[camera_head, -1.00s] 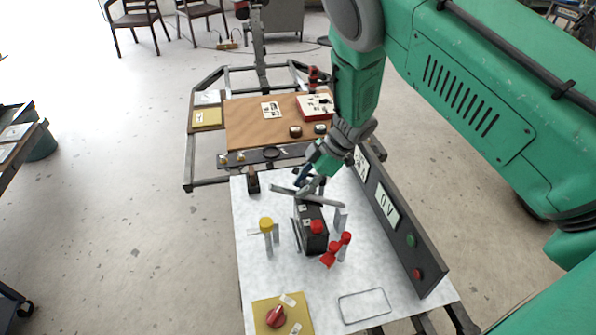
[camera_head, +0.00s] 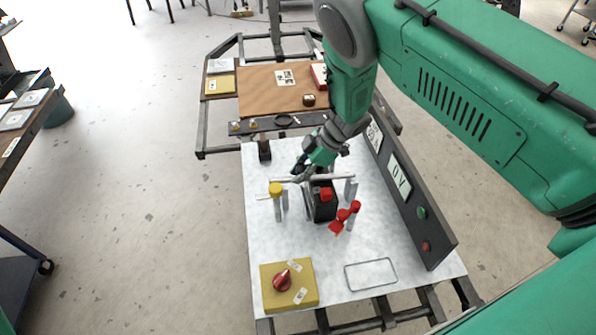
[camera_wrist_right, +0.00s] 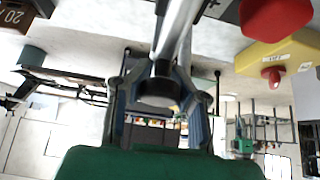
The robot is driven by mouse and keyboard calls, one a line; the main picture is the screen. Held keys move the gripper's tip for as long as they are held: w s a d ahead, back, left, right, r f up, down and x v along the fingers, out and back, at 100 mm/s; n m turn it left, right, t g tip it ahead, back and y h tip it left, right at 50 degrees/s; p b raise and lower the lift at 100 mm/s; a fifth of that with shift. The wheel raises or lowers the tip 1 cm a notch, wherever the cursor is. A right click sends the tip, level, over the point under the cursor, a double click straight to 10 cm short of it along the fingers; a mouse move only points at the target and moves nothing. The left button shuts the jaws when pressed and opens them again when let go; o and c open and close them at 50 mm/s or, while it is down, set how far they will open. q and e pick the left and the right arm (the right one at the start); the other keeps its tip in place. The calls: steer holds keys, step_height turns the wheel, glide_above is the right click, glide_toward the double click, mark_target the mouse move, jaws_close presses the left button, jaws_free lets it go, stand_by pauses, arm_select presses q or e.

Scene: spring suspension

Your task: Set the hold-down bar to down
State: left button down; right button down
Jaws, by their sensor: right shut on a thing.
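The hold-down bar is a grey bar (camera_head: 335,177) lying crosswise over the black box (camera_head: 324,210) with a red cap, on the white tabletop (camera_head: 270,235). It looks near level in the head view. My right gripper (camera_head: 302,174) is shut on the bar, at the far side of the box. In the right wrist view the grey bar (camera_wrist_right: 176,32) runs in between the fingers of my right gripper (camera_wrist_right: 160,95). The fingers and wrist hide part of the bar. My left gripper is not in view.
A yellow-capped post (camera_head: 276,190) stands left of the box and red-topped posts (camera_head: 354,208) stand right. A dark panel (camera_head: 412,205) with a sign and buttons edges the table's right side. A yellow box with a red knob (camera_head: 283,280) sits at the front left.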

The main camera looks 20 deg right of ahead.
steer(key=shift+d+f, duration=0.1)
stand_by(0.3)
steer(key=c, duration=1.4)
jaws_free()
steer(key=shift+o, duration=0.9)
steer(key=shift+d, duration=0.1)
